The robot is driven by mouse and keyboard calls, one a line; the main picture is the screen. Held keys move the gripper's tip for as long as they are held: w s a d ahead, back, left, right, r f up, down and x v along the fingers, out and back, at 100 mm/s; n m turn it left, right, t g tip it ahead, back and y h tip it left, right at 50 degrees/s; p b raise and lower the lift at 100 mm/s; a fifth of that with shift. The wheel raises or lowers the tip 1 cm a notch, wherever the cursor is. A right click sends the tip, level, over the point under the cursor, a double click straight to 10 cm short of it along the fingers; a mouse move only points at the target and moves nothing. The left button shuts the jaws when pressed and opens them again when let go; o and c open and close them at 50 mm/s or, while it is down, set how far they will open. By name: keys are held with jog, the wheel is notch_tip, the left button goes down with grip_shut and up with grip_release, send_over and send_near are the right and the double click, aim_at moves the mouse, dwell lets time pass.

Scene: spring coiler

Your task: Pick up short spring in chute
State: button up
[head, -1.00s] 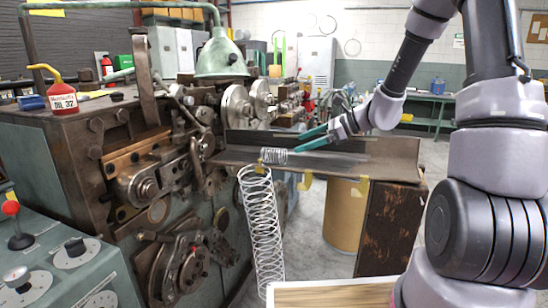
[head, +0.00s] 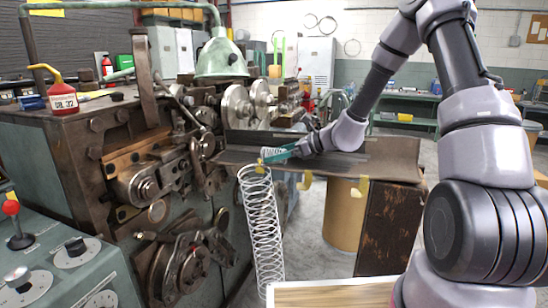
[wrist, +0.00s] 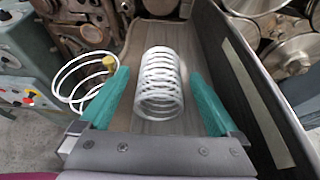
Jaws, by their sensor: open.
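The short spring (head: 270,155) is a small white coil lying on its side in the metal chute (head: 385,165). In the wrist view the short spring (wrist: 161,85) lies between the two teal fingers of my gripper (wrist: 160,98). The fingers are apart, with one on each side of the coil and a gap showing on both sides. In the head view my gripper (head: 280,152) is low over the chute at the spring, and its fingers partly cover the coil.
A long white spring (head: 262,225) hangs down beside the chute's front edge; its upper coils (wrist: 80,82) show left of my gripper. The chute's tall side wall (wrist: 245,75) rises close on the right. The coiling machine (head: 150,170) stands at the left.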

jog(key=shift+w+a+f, duration=0.2)
jog(key=shift+w+a, duration=0.05)
jog(key=shift+a, duration=0.25)
jog(key=c, duration=1.5)
jog(key=shift+o, duration=0.2)
